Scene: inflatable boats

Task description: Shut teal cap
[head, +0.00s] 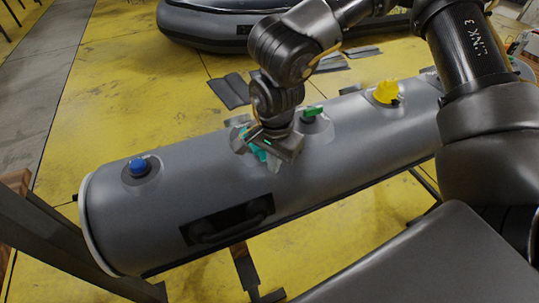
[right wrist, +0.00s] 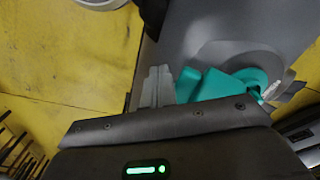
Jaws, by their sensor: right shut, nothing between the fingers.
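The teal cap (head: 257,152) is on the upper side of the grey boat tube (head: 165,213), mostly hidden behind my right gripper (head: 266,146) in the head view. In the right wrist view the cap (right wrist: 215,85) shows as a teal block sticking out beside a round teal part at the valve. My right gripper's grey fingers (right wrist: 158,87) are shut with nothing between them. They are just left of the teal block; I cannot tell whether they touch it. My left gripper is not in view.
The tube also carries a blue cap (head: 138,167), a green cap (head: 313,112) and a yellow cap (head: 387,91). A black handle (head: 228,219) is on its near side. Another inflatable boat (head: 205,28) lies behind on the yellow floor (head: 130,75).

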